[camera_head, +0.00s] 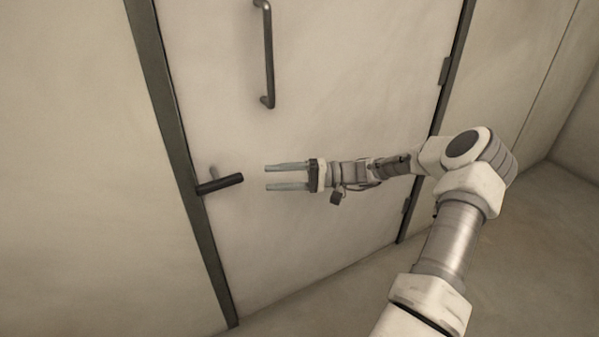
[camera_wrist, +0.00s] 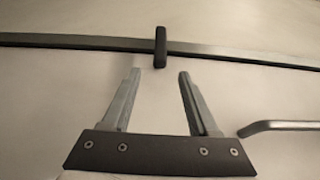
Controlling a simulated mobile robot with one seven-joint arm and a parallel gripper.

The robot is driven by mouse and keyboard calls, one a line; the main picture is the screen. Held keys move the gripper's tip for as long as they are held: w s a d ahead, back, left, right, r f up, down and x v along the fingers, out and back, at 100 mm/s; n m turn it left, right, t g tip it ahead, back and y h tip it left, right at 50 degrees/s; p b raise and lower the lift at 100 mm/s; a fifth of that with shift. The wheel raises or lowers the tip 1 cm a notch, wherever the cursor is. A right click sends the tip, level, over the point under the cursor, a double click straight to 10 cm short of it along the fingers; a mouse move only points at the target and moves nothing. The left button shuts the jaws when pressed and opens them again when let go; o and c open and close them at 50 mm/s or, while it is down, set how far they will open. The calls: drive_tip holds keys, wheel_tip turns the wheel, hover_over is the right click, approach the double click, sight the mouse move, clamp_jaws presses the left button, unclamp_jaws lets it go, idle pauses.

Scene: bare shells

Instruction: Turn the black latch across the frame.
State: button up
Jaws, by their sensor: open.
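The black latch (camera_head: 220,184) is a short dark bar at the left edge of the pale door, near the dark door frame (camera_head: 188,170). In the head view it lies roughly level, tilted slightly, and its left end reaches the frame. In the wrist view the latch (camera_wrist: 160,47) stands upright in the picture and overlaps the frame strip. My gripper (camera_head: 266,177) is open, with its fingers pointing left toward the latch. A small gap separates the fingertips from the latch. In the wrist view the latch lies beyond the space between the fingers (camera_wrist: 160,75), which is empty.
The door (camera_head: 340,90) carries a grey pull handle (camera_head: 268,55) above my gripper; it also shows at the right of the wrist view (camera_wrist: 285,125). Hinges (camera_head: 444,70) sit on the door's right edge. The floor (camera_head: 540,260) at the right looks clear.

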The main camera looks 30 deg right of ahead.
drive_tip(key=v, duration=0.6)
drive_tip(key=shift+p, duration=0.35)
